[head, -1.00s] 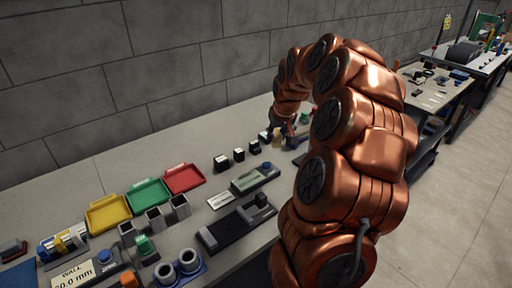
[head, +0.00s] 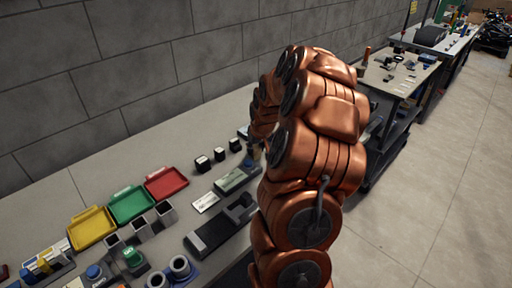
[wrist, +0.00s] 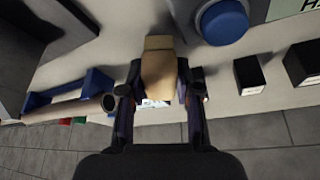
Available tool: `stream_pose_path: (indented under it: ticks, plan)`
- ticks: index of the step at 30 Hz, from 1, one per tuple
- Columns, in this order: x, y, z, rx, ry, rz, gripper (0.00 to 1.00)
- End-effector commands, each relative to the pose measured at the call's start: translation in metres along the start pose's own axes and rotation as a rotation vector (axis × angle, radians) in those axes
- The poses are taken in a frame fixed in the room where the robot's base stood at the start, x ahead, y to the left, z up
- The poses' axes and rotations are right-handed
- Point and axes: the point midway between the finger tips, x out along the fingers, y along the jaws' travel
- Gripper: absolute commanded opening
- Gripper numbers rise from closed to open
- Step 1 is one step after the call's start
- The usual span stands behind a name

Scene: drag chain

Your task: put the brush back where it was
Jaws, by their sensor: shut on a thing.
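In the wrist view my gripper (wrist: 160,97) is shut on a tan, wooden-looking piece (wrist: 158,68), which I take to be the brush. The piece sits between the two dark fingers and points away from the palm. Its far end is over the pale bench top; I cannot tell whether it touches anything. No bristles show clearly. In the head view my copper arm reaches over the bench and hides most of the gripper and the brush.
In the wrist view a blue round cap (wrist: 222,22) is close on the right, with dark blocks (wrist: 248,75) beyond. A blue holder (wrist: 72,94) and a tan round-ended rod (wrist: 107,102) are on the left. Yellow (head: 90,229), green (head: 131,204) and red trays (head: 166,183) stand on the bench.

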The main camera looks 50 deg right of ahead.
Motion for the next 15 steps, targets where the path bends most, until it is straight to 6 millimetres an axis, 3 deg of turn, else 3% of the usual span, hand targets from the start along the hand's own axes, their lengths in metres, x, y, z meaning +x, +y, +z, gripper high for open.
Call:
stream_pose_path:
  ticks: [14, 15]
  plan:
    - [0.0118, 0.0002, 0.0048, 0.001, 0.002, 0.000, 0.00]
    - [0.0103, 0.0001, 0.0042, 0.001, 0.002, 0.000, 0.36]
